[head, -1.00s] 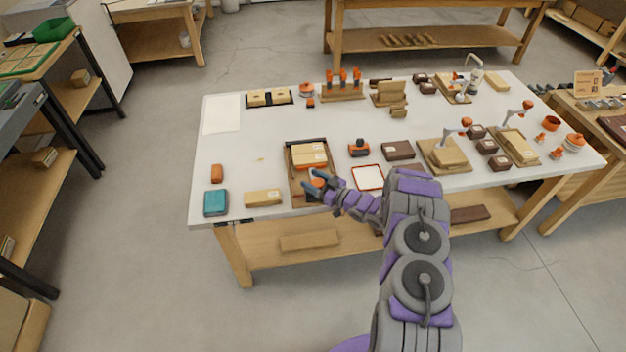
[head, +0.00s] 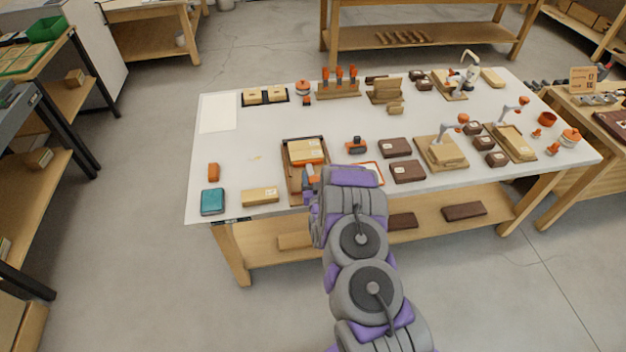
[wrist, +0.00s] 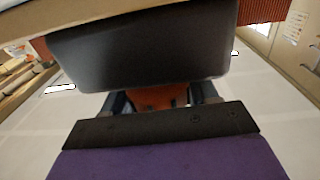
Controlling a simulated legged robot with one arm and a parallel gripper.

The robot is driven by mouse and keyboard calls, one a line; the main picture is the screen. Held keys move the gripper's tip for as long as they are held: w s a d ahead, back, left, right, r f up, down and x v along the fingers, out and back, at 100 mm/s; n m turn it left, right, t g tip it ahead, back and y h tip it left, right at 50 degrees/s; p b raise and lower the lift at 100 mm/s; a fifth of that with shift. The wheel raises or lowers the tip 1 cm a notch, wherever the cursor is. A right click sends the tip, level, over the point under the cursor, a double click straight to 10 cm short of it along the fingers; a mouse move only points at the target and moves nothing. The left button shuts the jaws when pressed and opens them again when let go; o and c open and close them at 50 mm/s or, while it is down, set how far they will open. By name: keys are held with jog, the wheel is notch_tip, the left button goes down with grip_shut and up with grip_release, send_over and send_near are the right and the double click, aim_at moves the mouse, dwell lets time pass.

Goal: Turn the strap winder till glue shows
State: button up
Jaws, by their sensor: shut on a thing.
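A wooden block with an orange strap (head: 306,151) lies in a brown, dark-edged tray (head: 290,185) at the bench's front. I take the orange part at the tray's near end to be the strap winder (head: 309,169). My gripper (head: 311,182) is there, mostly hidden behind my arm. In the wrist view, the fingers (wrist: 160,101) are shut on an orange piece (wrist: 158,97), just under a large dark rounded body (wrist: 140,55). That body hides most of what lies beyond. I cannot see any glue or how far the winder is turned.
A teal box (head: 212,202), a small orange block (head: 213,172) and a wooden block (head: 260,196) lie left of the tray. An orange-and-black tool (head: 356,145) and brown boxes (head: 396,147) lie to the right. The bench's left middle (head: 240,148) is mostly clear.

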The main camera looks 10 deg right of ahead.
jog(key=shift+w+r+m+h+b, duration=0.15)
jog(key=shift+m+h+b, duration=0.3)
jog(key=shift+h, duration=0.35)
jog(key=shift+m+h, duration=0.25)
jog(key=shift+h, duration=0.05)
jog(key=shift+r, duration=0.1)
jog(key=o, duration=1)
jog(key=shift+c, duration=0.2)
jog(key=shift+f, duration=0.2)
